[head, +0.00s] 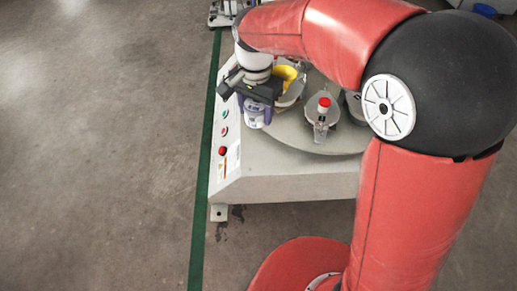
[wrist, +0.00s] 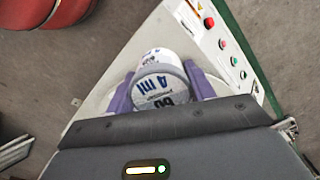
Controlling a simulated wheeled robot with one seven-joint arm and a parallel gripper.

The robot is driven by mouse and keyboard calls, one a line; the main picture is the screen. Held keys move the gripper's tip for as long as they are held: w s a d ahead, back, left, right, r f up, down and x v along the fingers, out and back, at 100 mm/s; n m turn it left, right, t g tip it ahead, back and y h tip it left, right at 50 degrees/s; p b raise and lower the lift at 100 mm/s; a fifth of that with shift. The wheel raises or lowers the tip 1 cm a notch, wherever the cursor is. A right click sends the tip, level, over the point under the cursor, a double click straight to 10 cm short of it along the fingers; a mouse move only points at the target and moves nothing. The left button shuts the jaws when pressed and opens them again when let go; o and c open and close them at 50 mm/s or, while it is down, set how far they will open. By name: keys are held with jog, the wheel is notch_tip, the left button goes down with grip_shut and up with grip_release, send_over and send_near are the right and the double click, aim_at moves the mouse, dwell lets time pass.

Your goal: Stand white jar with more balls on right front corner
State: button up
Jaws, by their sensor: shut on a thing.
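The white jar (wrist: 160,84) is between the purple fingers of my gripper (wrist: 161,94) in the wrist view. Blue and dark writing on it seems to read "60" and "4 ml", upside down. In the head view, my gripper (head: 258,98) points down with the jar (head: 254,116) showing below the fingers. The jar looks about upright, near the button-panel side of the pale grey machine (head: 290,185). I cannot tell whether its base touches the machine top. No balls are visible in it.
A round grey turntable (head: 285,133) carries several jar holders, one with a red knob (head: 324,102). A yellow part (head: 286,76) is close to my gripper. The sloping panel has buttons, including a red one (head: 222,151). A green floor line (head: 201,190) runs alongside.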

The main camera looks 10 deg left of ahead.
aim_at(255, 163)
jog(key=shift+s+a+f, duration=0.1)
jog(key=shift+a+f, duration=0.1)
notch_tip(255, 163, down, 19)
jog(key=b, duration=0.4)
jog(key=shift+f, duration=0.2)
jog(key=o, duration=1)
jog(key=shift+o, duration=0.2)
jog(key=shift+r, duration=0.1)
